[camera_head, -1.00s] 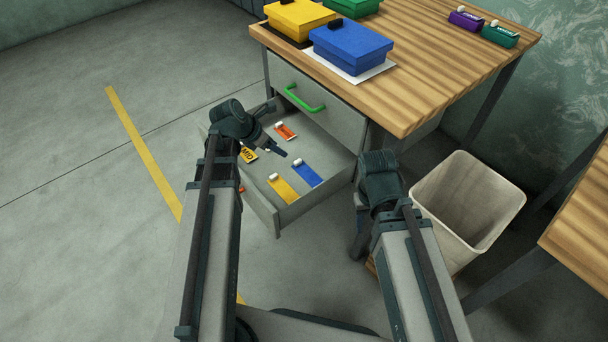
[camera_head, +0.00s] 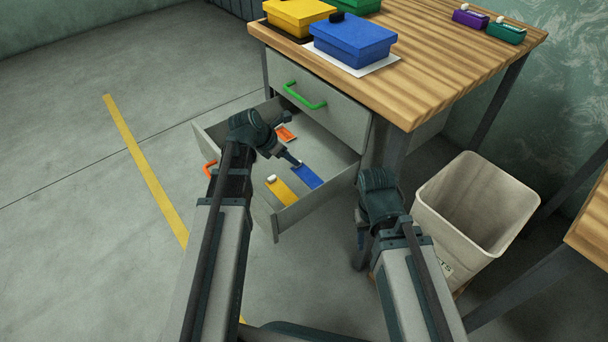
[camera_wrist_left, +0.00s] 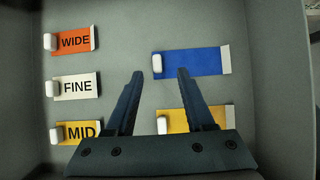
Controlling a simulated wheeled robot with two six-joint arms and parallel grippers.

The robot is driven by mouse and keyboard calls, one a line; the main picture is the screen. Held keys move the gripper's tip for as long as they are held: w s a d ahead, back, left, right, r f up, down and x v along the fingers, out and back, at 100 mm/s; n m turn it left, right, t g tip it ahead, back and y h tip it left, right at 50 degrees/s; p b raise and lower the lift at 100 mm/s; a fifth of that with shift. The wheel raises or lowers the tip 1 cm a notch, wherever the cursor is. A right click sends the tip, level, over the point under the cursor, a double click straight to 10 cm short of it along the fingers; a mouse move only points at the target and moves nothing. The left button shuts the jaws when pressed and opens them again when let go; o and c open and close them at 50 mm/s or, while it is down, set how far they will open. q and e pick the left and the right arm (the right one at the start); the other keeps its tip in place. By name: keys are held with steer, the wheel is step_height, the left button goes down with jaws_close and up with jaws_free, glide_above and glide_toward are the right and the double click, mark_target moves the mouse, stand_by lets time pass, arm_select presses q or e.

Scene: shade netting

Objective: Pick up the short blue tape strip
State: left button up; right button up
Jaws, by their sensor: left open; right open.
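The short blue tape strip (camera_head: 309,178) lies flat in the open drawer (camera_head: 331,147), right of a yellow strip (camera_head: 282,191). In the left wrist view the blue strip (camera_wrist_left: 193,62) has a white knob at its left end and a pale right end. My left gripper (camera_head: 294,162) is open and empty over the drawer. In the left wrist view its fingertips (camera_wrist_left: 160,73) point at the blue strip's left part, with the right tip near its lower edge. The height gap cannot be told.
Labelled WIDE (camera_wrist_left: 75,41), FINE (camera_wrist_left: 76,87) and MID (camera_wrist_left: 78,131) tags lie in the drawer's left part. The drawer walls surround the strips. A desk (camera_head: 430,80) with boxes stands behind. A pale bin (camera_head: 470,215) stands right of my right arm.

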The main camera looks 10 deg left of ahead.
mark_target(308, 174)
arm_select(q)
steer(key=b+x, duration=0.4)
steer(key=x, duration=0.1)
steer(key=shift+w+a+f, duration=0.1)
steer(key=shift+w+a, duration=0.05)
steer(key=shift+w, duration=0.05)
steer(key=shift+c, duration=0.3)
jaws_close()
